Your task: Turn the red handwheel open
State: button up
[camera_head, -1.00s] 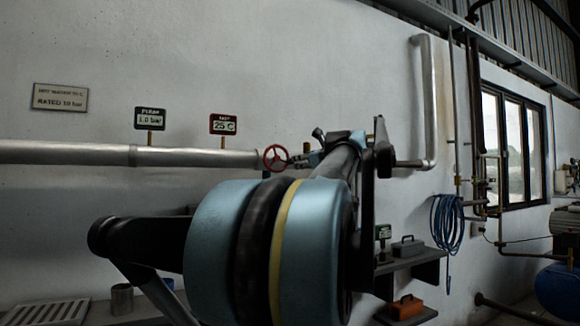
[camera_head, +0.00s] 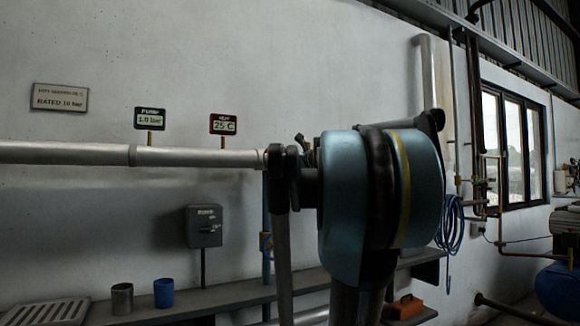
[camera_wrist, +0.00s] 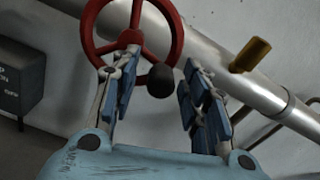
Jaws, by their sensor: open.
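The red handwheel (camera_wrist: 178,42) shows in the wrist view at upper centre, its top cut off by the frame. It has spokes and a dark round knob at its lower right. My gripper (camera_wrist: 160,62) is open, with its blue-padded fingers apart and pointing at the lower part of the wheel. The left finger overlaps the lower rim and a spoke in the picture; I cannot tell if it touches. The dark knob appears between the fingers, with nothing clamped. In the head view, my arm hides nearly all of the wheel and the gripper.
A silver pipe (camera_head: 60,153) runs along the wall, with gauge signs (camera_head: 149,118) above it. A grey box (camera_head: 203,226) stands below the pipe. A shelf (camera_head: 240,293) carries a metal cup (camera_head: 122,298) and a blue cup (camera_head: 163,293). An orange toolbox (camera_head: 404,307) sits lower right.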

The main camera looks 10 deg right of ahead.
jog(key=shift+w, duration=0.1)
jog(key=shift+c, duration=0.6)
grip_shut()
